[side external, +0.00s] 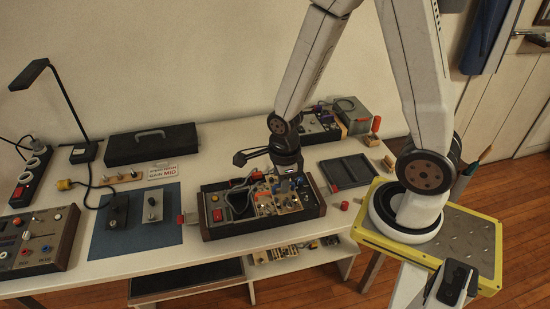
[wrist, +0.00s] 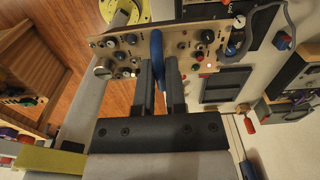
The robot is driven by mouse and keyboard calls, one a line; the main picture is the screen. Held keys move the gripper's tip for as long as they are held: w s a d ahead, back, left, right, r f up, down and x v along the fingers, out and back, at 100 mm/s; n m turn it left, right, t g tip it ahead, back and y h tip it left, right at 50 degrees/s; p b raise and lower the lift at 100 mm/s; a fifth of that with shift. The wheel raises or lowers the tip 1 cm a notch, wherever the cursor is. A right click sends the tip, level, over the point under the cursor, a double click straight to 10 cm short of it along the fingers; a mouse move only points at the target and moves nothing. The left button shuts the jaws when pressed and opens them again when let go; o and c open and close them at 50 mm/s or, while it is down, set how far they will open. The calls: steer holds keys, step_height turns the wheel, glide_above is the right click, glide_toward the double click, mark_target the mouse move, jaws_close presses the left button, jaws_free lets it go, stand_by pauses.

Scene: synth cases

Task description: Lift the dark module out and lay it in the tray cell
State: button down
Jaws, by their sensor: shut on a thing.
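In the side view my gripper (side external: 287,176) points down into the right part of an open dark-sided case (side external: 262,227) filled with boards and parts. In the wrist view its fingers (wrist: 161,70) are closed on a thin upright blue piece (wrist: 157,45), beside a tan panel (wrist: 120,52) with dark knobs. I cannot tell whether this piece is the dark module. A dark block (side external: 238,203) shows in the left part of the case. The dark tray (side external: 345,172) with cells lies right of the case; its cells look empty. The tray also shows in the wrist view (wrist: 226,70).
A blue mat (side external: 135,238) left of the case holds a dark box (side external: 117,212) and a grey box (side external: 153,203). A black closed case (side external: 152,144) and a lamp (side external: 60,90) stand behind. A red knob (side external: 344,205) lies near the tray. A cable loops across the wrist view.

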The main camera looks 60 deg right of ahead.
steer(key=shift+r, duration=0.25)
steer(key=shift+r, duration=0.7)
steer(key=shift+r, duration=0.55)
steer(key=shift+d, duration=0.1)
steer(key=shift+s+d+f, duration=0.1)
steer(key=shift+d, duration=0.4)
steer(key=s+d+f, duration=0.2)
steer(key=s+d, duration=0.5)
steer(key=d, duration=0.3)
steer(key=s+d+f, duration=0.2)
steer(key=s+d, duration=0.6)
steer(key=d, duration=0.1)
steer(key=shift+d+f, duration=0.3)
steer(key=shift+d, duration=0.1)
steer(key=shift+w, duration=0.1)
